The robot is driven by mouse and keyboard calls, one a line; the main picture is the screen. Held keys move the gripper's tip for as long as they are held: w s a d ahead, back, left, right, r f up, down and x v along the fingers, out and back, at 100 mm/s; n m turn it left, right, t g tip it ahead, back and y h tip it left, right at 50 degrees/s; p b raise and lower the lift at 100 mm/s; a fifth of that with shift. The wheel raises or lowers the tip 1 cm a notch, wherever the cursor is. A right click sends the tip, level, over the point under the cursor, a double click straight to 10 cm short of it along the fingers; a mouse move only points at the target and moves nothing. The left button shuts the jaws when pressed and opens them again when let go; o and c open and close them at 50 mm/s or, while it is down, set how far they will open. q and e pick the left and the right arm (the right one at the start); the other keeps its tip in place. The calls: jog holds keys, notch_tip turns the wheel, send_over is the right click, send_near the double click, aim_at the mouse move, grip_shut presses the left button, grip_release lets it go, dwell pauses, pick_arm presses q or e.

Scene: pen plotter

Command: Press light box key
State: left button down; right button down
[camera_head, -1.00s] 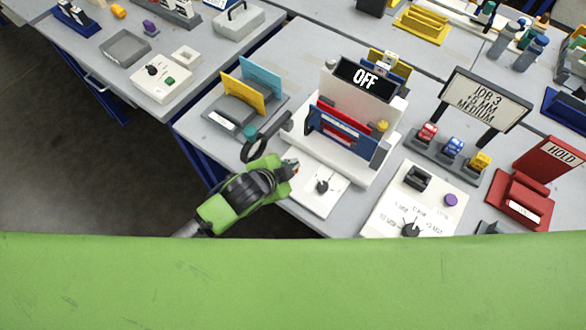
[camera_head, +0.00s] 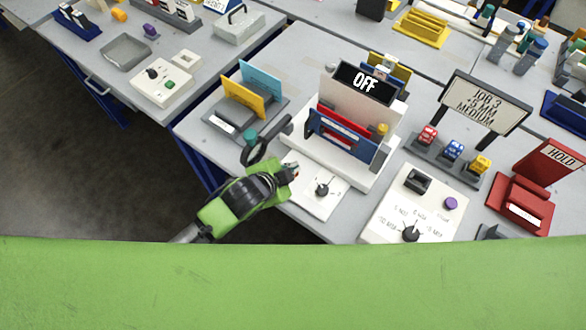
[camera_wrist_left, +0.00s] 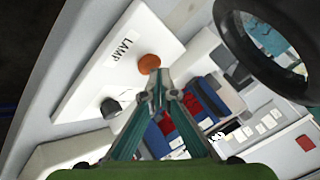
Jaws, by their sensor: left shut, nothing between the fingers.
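A white panel (camera_head: 328,203) lettered LAMP in the wrist view (camera_wrist_left: 105,75) lies in front of the white box with a dark OFF display (camera_head: 365,80). The panel carries a round orange key (camera_wrist_left: 149,64) and a black knob (camera_head: 322,189), which also shows in the wrist view (camera_wrist_left: 111,108). My left gripper (camera_head: 293,171) is shut and empty over the panel's left side. In the wrist view its fingertips (camera_wrist_left: 158,88) are right beside the orange key; I cannot tell whether they touch it. The gripper hides most of the key in the head view. My right gripper is out of view.
A dark ring (camera_head: 252,154) on an arm stands close behind my left gripper. A grey holder with yellow and blue plates (camera_head: 243,97) is beyond it. To the right is a panel with a purple button (camera_head: 450,204). Red and blue plates (camera_head: 345,139) stand upright in the white box.

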pick_arm(q)
jog(key=shift+f, duration=0.1)
dwell(0.3)
jog(key=shift+f, duration=0.35)
jog(key=shift+r+p, duration=0.35)
jog(key=shift+p, duration=0.35)
notch_tip(320, 180, up, 6)
jog(key=p, duration=0.7)
jog(key=shift+r, duration=0.15)
